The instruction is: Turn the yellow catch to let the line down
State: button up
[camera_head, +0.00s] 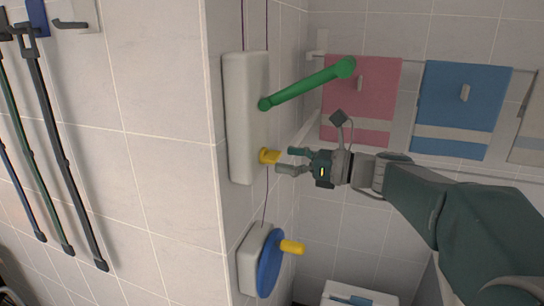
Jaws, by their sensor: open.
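The yellow catch (268,156) sticks out from the lower part of a white wall box (243,118). A green crank arm (305,86) is fixed to the same box above the catch and slants up to the right. My gripper (291,160) is open and empty, just to the right of the catch, its fingertips pointing at it. A small gap seems to lie between them. Thin dark lines (243,25) run up from the box. Another line runs down from the box to a lower unit.
A blue wheel (269,263) with a yellow knob (292,247) sits on a lower white box. A pink towel (361,98) and a blue towel (460,108) hang on a rail behind my arm. Long poles (65,150) hang on the left wall. A white bin (358,295) stands below.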

jog(key=shift+x, duration=1.4)
jog(key=c, duration=1.1)
